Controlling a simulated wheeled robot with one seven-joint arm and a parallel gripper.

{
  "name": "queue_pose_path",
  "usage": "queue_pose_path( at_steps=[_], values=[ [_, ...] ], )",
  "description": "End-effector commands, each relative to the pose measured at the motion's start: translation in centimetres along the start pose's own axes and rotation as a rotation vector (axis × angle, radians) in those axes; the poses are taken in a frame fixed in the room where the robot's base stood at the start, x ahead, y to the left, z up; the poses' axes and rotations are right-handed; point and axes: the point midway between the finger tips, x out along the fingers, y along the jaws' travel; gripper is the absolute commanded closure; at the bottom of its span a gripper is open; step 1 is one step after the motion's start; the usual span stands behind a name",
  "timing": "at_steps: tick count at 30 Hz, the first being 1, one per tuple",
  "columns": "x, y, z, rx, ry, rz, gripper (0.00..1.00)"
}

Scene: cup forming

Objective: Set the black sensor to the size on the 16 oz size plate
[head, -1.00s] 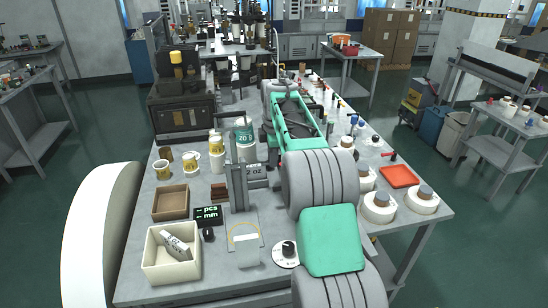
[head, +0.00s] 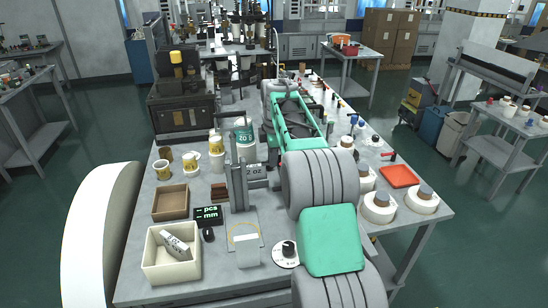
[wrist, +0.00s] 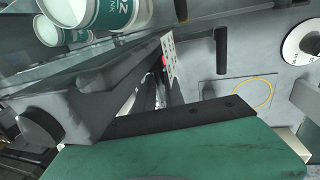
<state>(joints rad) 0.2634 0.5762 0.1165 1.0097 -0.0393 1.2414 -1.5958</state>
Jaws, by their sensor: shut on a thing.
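A grey upright stand (head: 237,190) rises from the table in the head view, left of my arm. A grey plate ending in "2 OZ" (head: 254,170) shows behind it, its first figure hidden. I cannot make out a 16 oz plate. My gripper is mostly hidden behind my arm and the stand in the head view. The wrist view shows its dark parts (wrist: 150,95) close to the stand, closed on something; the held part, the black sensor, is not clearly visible.
A display reading "pcs" and "mm" (head: 208,214) lies left of the stand. A cream bin (head: 155,268), a brown tray (head: 170,201) and several cups stand further left. A round dial with a black knob (head: 288,250) lies at the front.

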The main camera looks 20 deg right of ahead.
Motion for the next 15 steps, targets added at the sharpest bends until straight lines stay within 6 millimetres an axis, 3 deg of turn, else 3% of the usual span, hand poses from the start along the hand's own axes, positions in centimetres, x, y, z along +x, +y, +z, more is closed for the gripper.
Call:
queue_pose_path(
  at_steps=[9,15],
  values=[
    [0.0,-0.1,0.1,0.001,0.000,-0.007,1.00],
    [-3.3,0.6,0.1,0.001,0.000,-0.005,1.00]
  ],
)
